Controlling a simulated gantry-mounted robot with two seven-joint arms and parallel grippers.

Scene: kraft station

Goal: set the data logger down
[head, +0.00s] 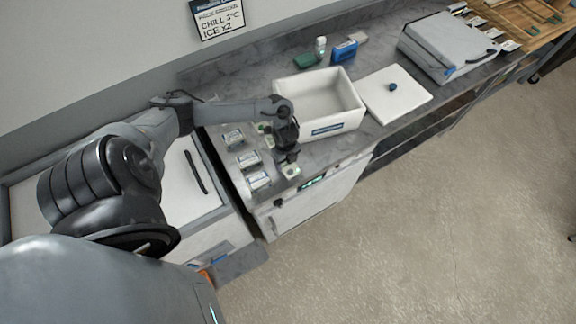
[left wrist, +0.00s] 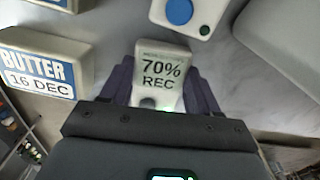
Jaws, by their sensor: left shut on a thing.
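The data logger is a small white unit whose display reads "70% REC" in the left wrist view (left wrist: 162,72). My left gripper (left wrist: 162,92) is shut on it, with a dark finger on each side. In the head view the left gripper (head: 288,158) points down near the counter's front edge, in front of the white box, with the pale logger (head: 291,171) at its tips. I cannot tell whether the logger touches the counter. My right gripper is not in view.
Several labelled packs stand left of the gripper, including a butter pack (left wrist: 38,65). A white unit with a blue disc (left wrist: 182,12) lies beyond the logger. An open white box (head: 340,119) and its lid (head: 408,100) are to the right. A grey case (head: 445,42) stands farther right.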

